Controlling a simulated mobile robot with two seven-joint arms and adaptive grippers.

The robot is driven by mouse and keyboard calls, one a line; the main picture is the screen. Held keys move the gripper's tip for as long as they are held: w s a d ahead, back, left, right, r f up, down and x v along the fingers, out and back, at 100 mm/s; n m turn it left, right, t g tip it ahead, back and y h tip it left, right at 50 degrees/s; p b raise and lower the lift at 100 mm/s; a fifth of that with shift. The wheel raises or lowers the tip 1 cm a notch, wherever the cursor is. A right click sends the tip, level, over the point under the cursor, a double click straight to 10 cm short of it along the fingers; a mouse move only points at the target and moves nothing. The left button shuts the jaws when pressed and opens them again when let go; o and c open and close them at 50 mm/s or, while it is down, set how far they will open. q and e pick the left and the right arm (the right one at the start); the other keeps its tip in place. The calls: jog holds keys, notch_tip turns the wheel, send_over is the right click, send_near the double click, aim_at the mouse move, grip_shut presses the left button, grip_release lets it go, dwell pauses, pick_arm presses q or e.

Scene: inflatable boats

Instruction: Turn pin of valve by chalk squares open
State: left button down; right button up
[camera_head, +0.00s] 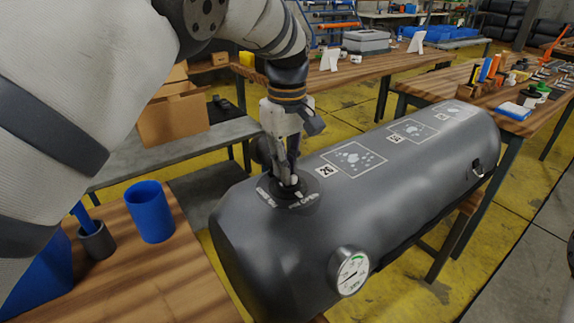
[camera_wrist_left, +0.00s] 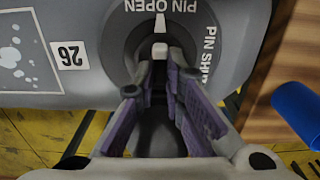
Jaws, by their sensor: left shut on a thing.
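The dark grey inflatable tube (camera_head: 420,190) lies across the view with its black round valve (camera_head: 306,196) on top at the near-left end, by the chalk squares. My left gripper (camera_head: 287,180) points down onto the valve. In the left wrist view its purple-padded fingers (camera_wrist_left: 162,88) are closed around the valve pin (camera_wrist_left: 160,50), whose pale tip shows between them. The pin's tip lines up with a white mark under the words PIN OPEN. The words PIN SHUT stand to the right. The fingers hide most of the pin. My right gripper is out of view.
A chalk square (camera_head: 352,160) and a number 26 label (camera_head: 326,171) lie beside the valve. A pressure gauge (camera_head: 350,271) sits on the tube's near side. A blue cup (camera_head: 150,213) and a grey cup (camera_head: 96,241) stand on the wooden table at left.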

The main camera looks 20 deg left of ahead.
pick_arm(q)
jog(key=c, duration=1.7)
grip_release()
notch_tip(320, 180, up, 12)
